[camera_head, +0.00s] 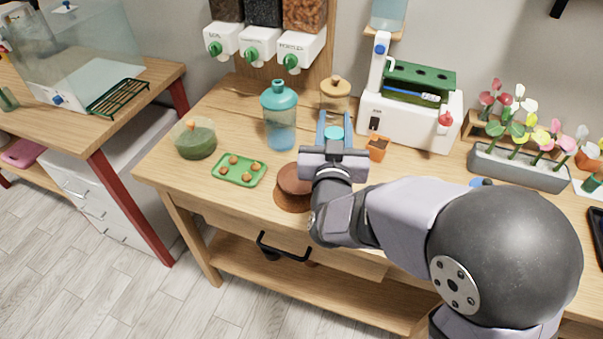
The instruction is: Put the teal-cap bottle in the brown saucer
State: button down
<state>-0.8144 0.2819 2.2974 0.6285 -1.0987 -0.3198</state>
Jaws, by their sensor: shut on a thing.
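My gripper (334,123) is above the middle of the table, with its blue fingers on either side of a small round teal cap (334,133). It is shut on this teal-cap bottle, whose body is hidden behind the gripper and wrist. The brown saucer (283,202) is on the table to the lower left of the gripper. A brown round pot-like piece (292,180) shows on it, and my wrist covers its right side. I cannot tell how high the bottle is above the table.
A large blue bottle with teal lid (281,118) stands left of the gripper. A green tray (239,169) and a green bowl (195,140) are further left. An orange pot (377,147), a jar (335,92) and a white machine (410,118) stand behind and right.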

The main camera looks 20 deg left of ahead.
jog(key=shift+a+r, duration=1.4)
jog(key=shift+a, duration=2.35)
notch_tip(320, 180, down, 9)
jog(key=shift+f+h, duration=0.15)
jog(key=shift+h, duration=0.15)
jog(key=shift+w, duration=0.1)
jog(key=shift+f, duration=0.2)
jog(key=c, duration=1.3)
grip_release()
